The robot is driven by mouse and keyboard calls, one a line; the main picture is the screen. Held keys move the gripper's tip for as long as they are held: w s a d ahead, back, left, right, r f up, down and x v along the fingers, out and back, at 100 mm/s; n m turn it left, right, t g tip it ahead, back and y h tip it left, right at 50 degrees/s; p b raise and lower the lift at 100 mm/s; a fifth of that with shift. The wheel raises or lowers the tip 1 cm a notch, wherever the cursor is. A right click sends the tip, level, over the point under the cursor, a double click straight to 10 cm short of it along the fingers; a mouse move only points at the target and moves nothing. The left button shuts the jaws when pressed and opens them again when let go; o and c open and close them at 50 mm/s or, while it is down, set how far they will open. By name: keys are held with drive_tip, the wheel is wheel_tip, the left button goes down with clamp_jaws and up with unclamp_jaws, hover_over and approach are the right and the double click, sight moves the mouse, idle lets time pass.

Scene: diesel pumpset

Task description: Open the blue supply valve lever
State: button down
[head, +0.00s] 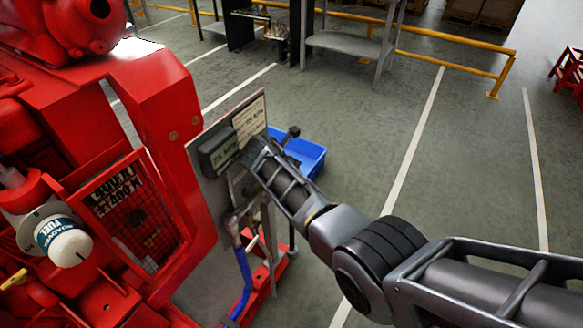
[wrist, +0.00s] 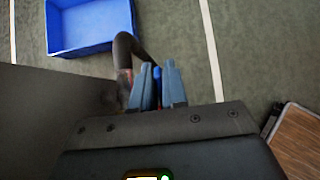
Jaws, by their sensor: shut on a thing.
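In the wrist view, my gripper (wrist: 158,88) is shut on the blue lever (wrist: 157,74), a narrow strip of which shows between the two blue-grey fingers. A dark curved pipe (wrist: 128,46) rises just left of the fingers. In the head view, the end of my arm (head: 268,167) is at the right side of the upright grey panel (head: 213,165). The fingertips and the lever are hidden or too small to make out there, so the lever's angle cannot be told.
The red pumpset (head: 165,95) fills the left. A blue bin (head: 303,157) lies on the floor behind my arm and also shows in the wrist view (wrist: 90,27). A blue hose (head: 243,275) hangs below the panel. The floor to the right is clear up to the yellow rail (head: 455,62).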

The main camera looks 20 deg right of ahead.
drive_tip(key=f+g+y+b, duration=0.1)
drive_tip(key=y+b, duration=0.1)
drive_tip(key=b, duration=0.1)
drive_tip(key=d+f+g+y+b, duration=0.1)
drive_tip(key=f+g+y+b, duration=0.1)
drive_tip(key=b, duration=0.2)
drive_tip(key=w+f+g+y+b, duration=0.1)
drive_tip(key=f+y+b, duration=0.1)
drive_tip(key=b, duration=0.2)
drive_tip(key=shift+d+f+g, duration=0.25)
drive_tip(key=shift+d+g, duration=0.05)
drive_tip(key=shift+y+b, duration=0.35)
drive_tip(key=shift+y, duration=0.05)
drive_tip(key=c, duration=1.2)
unclamp_jaws()
drive_tip(key=shift+c, duration=0.2)
wheel_tip(320, 180, up, 8)
drive_tip(key=p, duration=0.3)
